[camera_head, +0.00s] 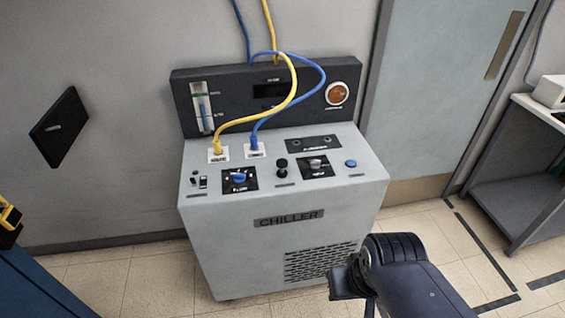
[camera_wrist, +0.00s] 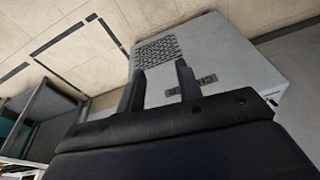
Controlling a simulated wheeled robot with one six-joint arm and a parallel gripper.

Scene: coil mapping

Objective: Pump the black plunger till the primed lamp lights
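The black plunger (camera_head: 281,168) stands upright on top of the grey chiller (camera_head: 225,235), between two dark panels with knobs. It does not show clearly in the wrist view. A round orange dial or lamp (camera_head: 336,94) sits on the dark back panel; its label is too small to read, so I cannot tell whether it is the primed lamp or lit. My gripper (camera_wrist: 158,80) has its two fingers apart, with the chiller's front visible between and beyond them. In the head view my arm is low, in front of the chiller's lower right, away from the plunger.
Yellow (camera_head: 267,116) and blue (camera_head: 318,80) hoses plug into the chiller top. A blue knob (camera_head: 239,178), a grey knob (camera_head: 316,163) and a blue button (camera_head: 351,163) flank the plunger. A bench (camera_head: 530,170) stands right, a blue cabinet (camera_head: 35,285) left.

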